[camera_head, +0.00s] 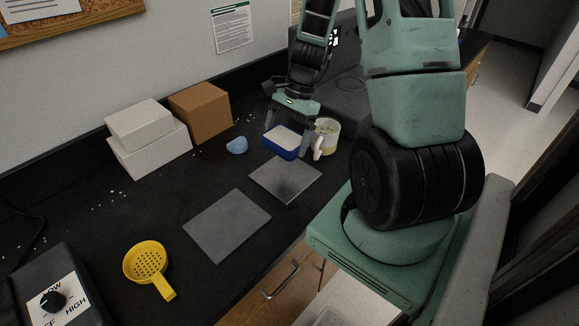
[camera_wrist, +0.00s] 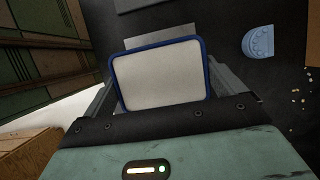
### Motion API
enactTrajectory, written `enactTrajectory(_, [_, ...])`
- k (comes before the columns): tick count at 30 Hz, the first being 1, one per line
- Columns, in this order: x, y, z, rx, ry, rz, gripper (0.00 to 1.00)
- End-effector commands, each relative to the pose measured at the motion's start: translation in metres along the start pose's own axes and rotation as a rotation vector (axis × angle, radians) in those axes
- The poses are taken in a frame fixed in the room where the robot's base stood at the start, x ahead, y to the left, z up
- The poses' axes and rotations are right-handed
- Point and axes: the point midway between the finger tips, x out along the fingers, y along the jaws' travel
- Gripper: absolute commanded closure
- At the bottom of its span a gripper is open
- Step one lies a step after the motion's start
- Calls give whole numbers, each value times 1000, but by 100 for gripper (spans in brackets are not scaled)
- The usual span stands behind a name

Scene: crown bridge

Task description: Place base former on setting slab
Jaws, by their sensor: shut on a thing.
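The base former (camera_head: 281,149) is a blue, box-like tray with a pale fill on top. It also shows from above in the wrist view (camera_wrist: 158,76). My gripper (camera_head: 287,141) is shut on it, with one finger at each side, and holds it by the far edge of a grey slab. Two flat grey slabs lie on the black bench: one (camera_head: 287,181) close in front of the former, one (camera_head: 227,226) further left and nearer. I cannot tell which is the setting slab. In the wrist view a slab (camera_wrist: 165,31) is partly hidden behind the former.
A pale mug (camera_head: 327,134) stands close to the right of the former. A light blue dental cast (camera_head: 237,146) lies to its left. White boxes (camera_head: 150,145), a brown box (camera_head: 201,111), a yellow strainer (camera_head: 146,262) and a dial unit (camera_head: 54,298) stand further left. Pale crumbs dot the bench.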

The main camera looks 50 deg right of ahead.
Motion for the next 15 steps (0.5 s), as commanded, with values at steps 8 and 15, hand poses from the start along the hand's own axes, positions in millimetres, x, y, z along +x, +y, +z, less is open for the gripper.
enactTrajectory(8, [40, 1, -16, 3, -5, 3, 47])
enactTrajectory(15, [58, 1, -24, 3, -3, 3, 47])
